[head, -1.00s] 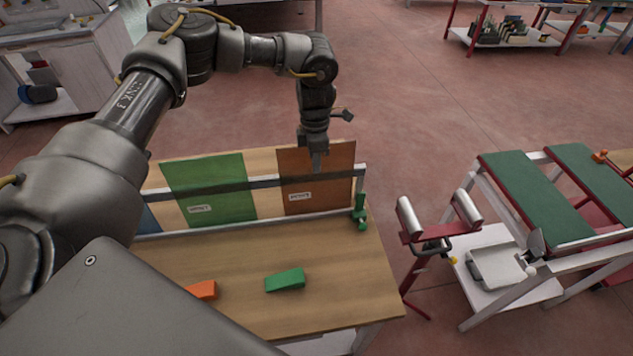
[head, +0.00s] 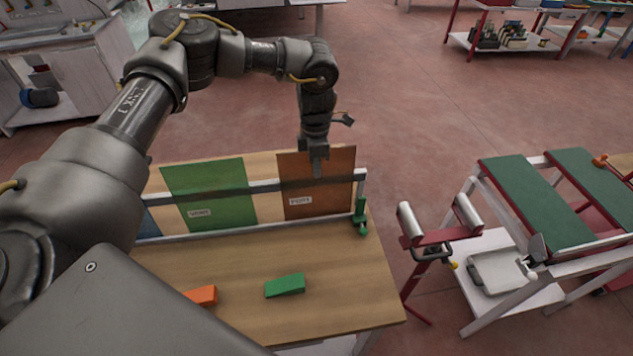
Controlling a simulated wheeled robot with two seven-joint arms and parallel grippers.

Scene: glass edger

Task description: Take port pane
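Coloured panes lean in a rack on a wooden table (head: 320,270). The brown-orange pane (head: 335,197) stands at the rack's right end and bears a small white label whose lettering is too small to read surely. A green pane (head: 230,185) with a label stands left of it, and a blue pane (head: 149,222) shows partly behind my arm. My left gripper (head: 317,168) points down at the top edge of the brown-orange pane, overlapping its upper part. Whether its fingers are open or shut on the pane cannot be made out. My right gripper is not in view.
A green wedge (head: 285,285) and an orange wedge (head: 204,295) lie on the tabletop. A green clamp (head: 361,215) sits at the rack's right end. A red roller stand (head: 436,240) and a green-topped bench (head: 535,200) stand to the right, with floor between them and the table.

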